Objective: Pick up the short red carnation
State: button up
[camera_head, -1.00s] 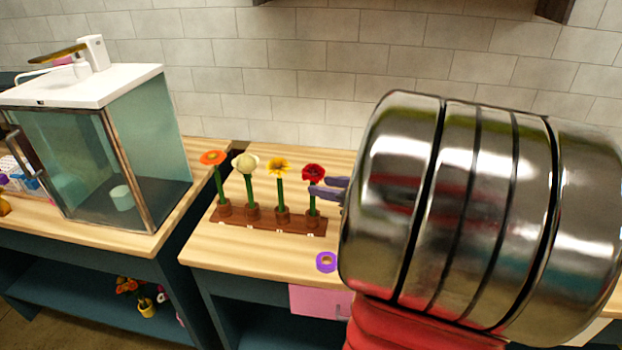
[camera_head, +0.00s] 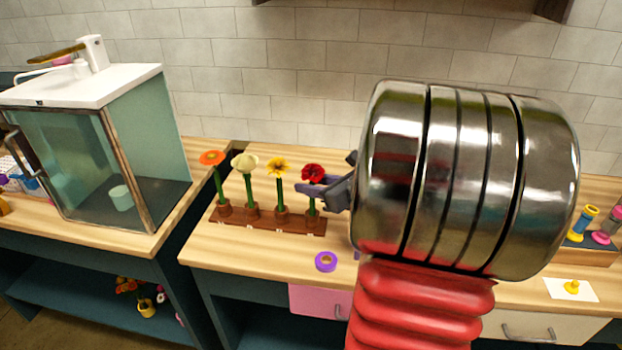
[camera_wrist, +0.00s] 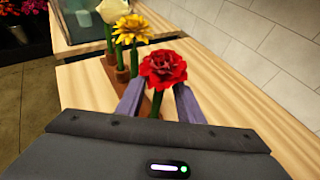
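The red carnation (camera_head: 313,173) stands upright at the right end of the wooden flower rack (camera_head: 262,222), its green stem in a small brown holder. My gripper (camera_head: 310,188) is at the carnation just below the bloom. In the wrist view the red bloom (camera_wrist: 163,68) sits between and slightly beyond the two purple-grey fingers (camera_wrist: 157,100), one on each side. The fingers look apart, with a gap on each side of the green stem (camera_wrist: 157,104). Part of the stem is hidden by my gripper body.
A yellow flower (camera_head: 278,167), a cream flower (camera_head: 244,163) and an orange flower (camera_head: 211,157) stand to the left in the same rack. A purple tape roll (camera_head: 326,262) lies in front. A glass cabinet (camera_head: 100,150) is at left. A tiled wall is behind.

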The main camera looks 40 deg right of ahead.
aim_at(313, 162)
jog(key=shift+c, duration=0.2)
grip_shut()
jog(key=shift+r, duration=0.1)
notch_tip(313, 162, up, 10)
jog(key=shift+f, duration=0.1)
dwell(0.7)
dwell(0.5)
notch_tip(313, 162, up, 7)
dwell(1.1)
